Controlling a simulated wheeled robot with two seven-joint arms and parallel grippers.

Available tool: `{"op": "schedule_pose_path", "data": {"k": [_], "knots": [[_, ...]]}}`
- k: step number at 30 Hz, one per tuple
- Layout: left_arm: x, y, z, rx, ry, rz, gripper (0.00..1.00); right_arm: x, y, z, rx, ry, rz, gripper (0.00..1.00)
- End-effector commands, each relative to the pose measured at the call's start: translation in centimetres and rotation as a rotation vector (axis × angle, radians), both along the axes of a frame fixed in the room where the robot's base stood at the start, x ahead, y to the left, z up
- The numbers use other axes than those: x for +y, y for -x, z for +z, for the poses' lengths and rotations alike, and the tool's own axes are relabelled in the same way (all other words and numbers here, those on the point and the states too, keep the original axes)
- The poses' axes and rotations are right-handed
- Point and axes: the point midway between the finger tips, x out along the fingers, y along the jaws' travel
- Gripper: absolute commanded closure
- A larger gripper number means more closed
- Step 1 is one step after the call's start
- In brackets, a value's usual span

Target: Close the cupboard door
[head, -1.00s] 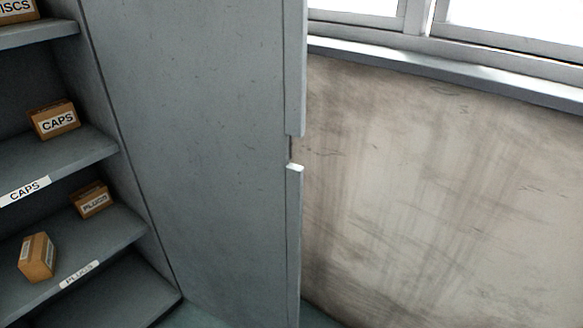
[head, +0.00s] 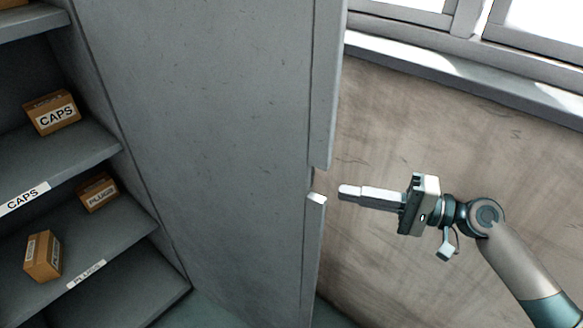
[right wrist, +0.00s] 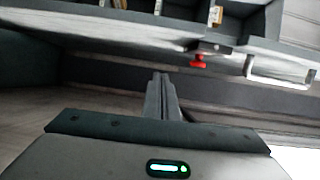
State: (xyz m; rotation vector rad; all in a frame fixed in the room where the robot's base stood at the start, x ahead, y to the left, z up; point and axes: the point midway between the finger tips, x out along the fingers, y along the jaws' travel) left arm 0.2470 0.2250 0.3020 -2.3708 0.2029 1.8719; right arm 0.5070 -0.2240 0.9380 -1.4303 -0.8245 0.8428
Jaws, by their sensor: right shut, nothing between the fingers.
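The cupboard door (head: 205,150) is grey and stands open beside the cupboard's shelves in the head view. Its outer edge (head: 326,85) has a notch about halfway down. My right gripper (head: 343,192) is shut and empty, its fingertips pointing left at the door's outer edge near the notch. A small gap seems to separate the tips from the edge. In the right wrist view the shut fingers (right wrist: 160,95) point away from the camera. My left gripper is not in view.
The cupboard's shelves (head: 75,150) hold several brown boxes, including a CAPS box (head: 52,113) and a PLUGS box (head: 98,191). A stained wall (head: 440,130) and a window sill (head: 450,65) lie behind my right arm. The right wrist view shows a red part (right wrist: 198,62) and a pale handle (right wrist: 280,72).

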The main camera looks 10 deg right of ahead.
Motion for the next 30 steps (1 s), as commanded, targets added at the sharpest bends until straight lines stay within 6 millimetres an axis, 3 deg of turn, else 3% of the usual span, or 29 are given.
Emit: {"op": "schedule_pose_path", "data": {"k": [4, 17, 23, 30], "knots": [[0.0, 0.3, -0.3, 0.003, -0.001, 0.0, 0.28, -0.3, -0.2, 1.0, 0.011, -0.029, 0.001, 1.0], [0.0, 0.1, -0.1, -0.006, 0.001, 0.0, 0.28, 0.0, -0.3, 1.1, 0.008, -0.027, 0.001, 1.0], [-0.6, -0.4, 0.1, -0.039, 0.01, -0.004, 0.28, 1.4, -1.1, 1.2, 0.008, -0.027, 0.002, 1.0], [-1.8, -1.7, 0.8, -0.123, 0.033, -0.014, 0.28, 4.7, -2.9, 1.4, 0.008, -0.029, 0.002, 1.0]]}}
